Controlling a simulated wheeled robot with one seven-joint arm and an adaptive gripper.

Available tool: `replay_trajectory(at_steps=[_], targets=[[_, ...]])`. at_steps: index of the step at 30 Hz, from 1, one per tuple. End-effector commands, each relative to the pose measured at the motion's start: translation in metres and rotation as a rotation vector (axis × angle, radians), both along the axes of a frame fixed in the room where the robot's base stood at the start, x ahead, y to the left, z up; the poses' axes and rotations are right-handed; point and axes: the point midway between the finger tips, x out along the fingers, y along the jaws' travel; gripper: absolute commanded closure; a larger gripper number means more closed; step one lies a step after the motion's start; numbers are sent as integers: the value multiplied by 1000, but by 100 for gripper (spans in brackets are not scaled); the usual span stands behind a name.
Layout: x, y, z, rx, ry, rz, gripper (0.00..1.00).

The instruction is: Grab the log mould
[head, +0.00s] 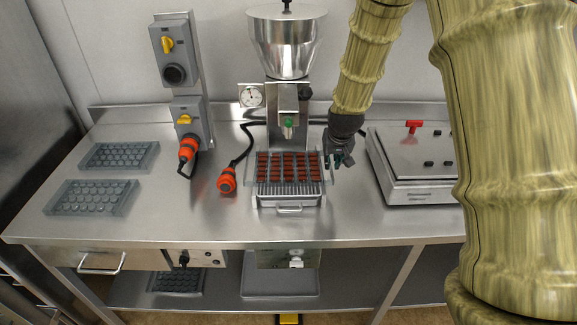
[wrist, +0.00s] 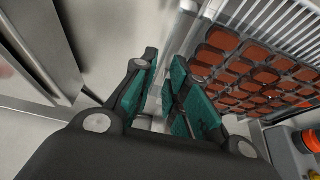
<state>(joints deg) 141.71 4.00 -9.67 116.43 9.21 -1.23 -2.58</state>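A mould filled with rows of reddish-brown bars (head: 290,166), the one that looks like the log mould, lies on the slatted rack under the steel hopper. In the wrist view the filled mould (wrist: 245,72) is at the upper right, beside the fingers. My gripper (head: 338,160) points down just right of the mould's right edge. In the wrist view my gripper (wrist: 160,95) shows its teal finger pads apart, with bare steel between them. It holds nothing that I can see. Whether a finger touches the mould's edge I cannot tell.
Two grey moulds (head: 92,198) (head: 120,156) lie at the left of the steel table (head: 180,222). An orange plug (head: 227,180) with a black cable lies left of the rack. A steel machine with a red knob (head: 413,127) stands right. The hopper (head: 284,45) overhangs the rack.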

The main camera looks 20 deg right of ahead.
Motion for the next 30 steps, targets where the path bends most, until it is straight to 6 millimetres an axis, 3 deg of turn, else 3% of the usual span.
replay_trajectory(at_steps=[9, 20, 23, 30], targets=[[11, -5, -25, 1, 1, -1, 85], [13, -5, -29, 0, 0, -1, 85], [13, -5, -29, 0, 0, -1, 100], [14, -5, -28, 0, -2, -1, 100]])
